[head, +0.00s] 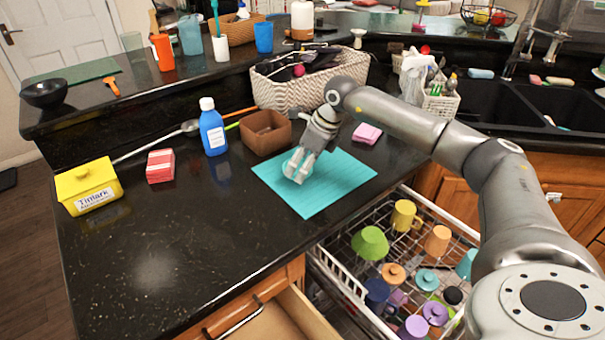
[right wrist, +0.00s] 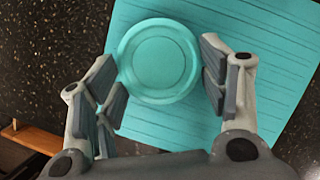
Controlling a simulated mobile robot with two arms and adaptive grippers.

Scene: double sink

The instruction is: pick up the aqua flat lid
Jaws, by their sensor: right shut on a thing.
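The aqua flat lid (right wrist: 158,62) is a round disc with a raised ring, seen in the right wrist view over an aqua ribbed mat (head: 335,178). My right gripper (head: 298,167) is over the mat, and its fingers (right wrist: 160,76) are shut on the lid's two sides. In the head view the lid is hard to tell from the same-coloured mat and is mostly hidden by the fingers. I cannot tell whether the lid still touches the mat. My left gripper is not in view.
A brown box (head: 265,131), blue bottle (head: 212,130) and woven basket (head: 295,92) stand behind the mat. A pink sponge (head: 367,133) lies near it. An open dishwasher rack (head: 340,275) with cups is below the counter's front edge. The left-front counter is clear.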

